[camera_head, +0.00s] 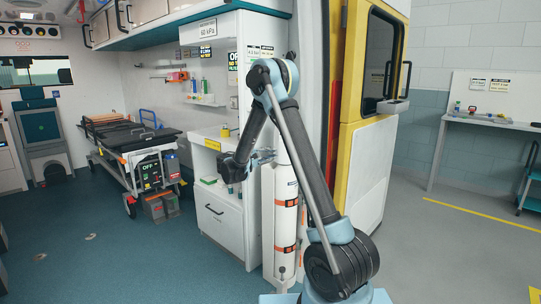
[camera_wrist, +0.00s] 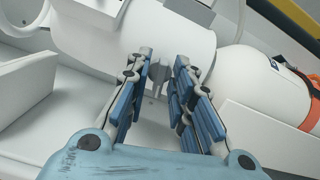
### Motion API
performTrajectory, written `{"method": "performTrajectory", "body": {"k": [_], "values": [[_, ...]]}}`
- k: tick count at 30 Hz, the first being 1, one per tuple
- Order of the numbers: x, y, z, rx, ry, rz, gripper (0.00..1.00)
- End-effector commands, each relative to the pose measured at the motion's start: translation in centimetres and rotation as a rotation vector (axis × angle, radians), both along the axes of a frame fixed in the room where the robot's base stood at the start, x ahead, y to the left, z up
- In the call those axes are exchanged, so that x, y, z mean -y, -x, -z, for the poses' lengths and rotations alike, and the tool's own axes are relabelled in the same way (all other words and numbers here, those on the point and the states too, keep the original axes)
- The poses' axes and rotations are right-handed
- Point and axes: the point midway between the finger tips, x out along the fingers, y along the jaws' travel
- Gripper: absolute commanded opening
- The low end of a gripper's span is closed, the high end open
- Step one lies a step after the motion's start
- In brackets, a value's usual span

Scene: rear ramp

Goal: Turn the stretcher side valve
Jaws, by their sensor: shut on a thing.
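My gripper (camera_wrist: 162,65) is in the middle of the wrist view, its two blue-padded fingers on either side of a small grey valve handle (camera_wrist: 158,83). The jaws are shut on this handle, in front of a white rounded body (camera_wrist: 90,32). In the head view, my gripper (camera_head: 267,156) is beside the top of a white cylinder (camera_head: 284,235) with orange straps; the handle is too small to make out there. The stretcher (camera_head: 128,138) stands further back on the left, apart from my gripper. How far the handle is turned cannot be told.
A white cabinet (camera_head: 217,222) stands just left of the cylinder. The yellow door (camera_head: 350,150) is open on the right. A strapped white cylinder (camera_wrist: 255,85) lies close to the right finger in the wrist view. The floor (camera_head: 115,255) at front left is mostly clear.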

Motion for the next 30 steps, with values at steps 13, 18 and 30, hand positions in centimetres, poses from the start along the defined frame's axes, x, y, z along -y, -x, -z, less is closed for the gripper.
{"method": "performTrajectory", "body": {"k": [13, 18, 30], "values": [[-0.09, -0.01, -0.03, -0.042, 0.030, -0.001, 0.00], [-0.09, -0.01, -0.04, -0.042, 0.030, -0.001, 0.00], [-0.07, 0.02, -0.03, -0.042, 0.029, 0.000, 0.28]]}}
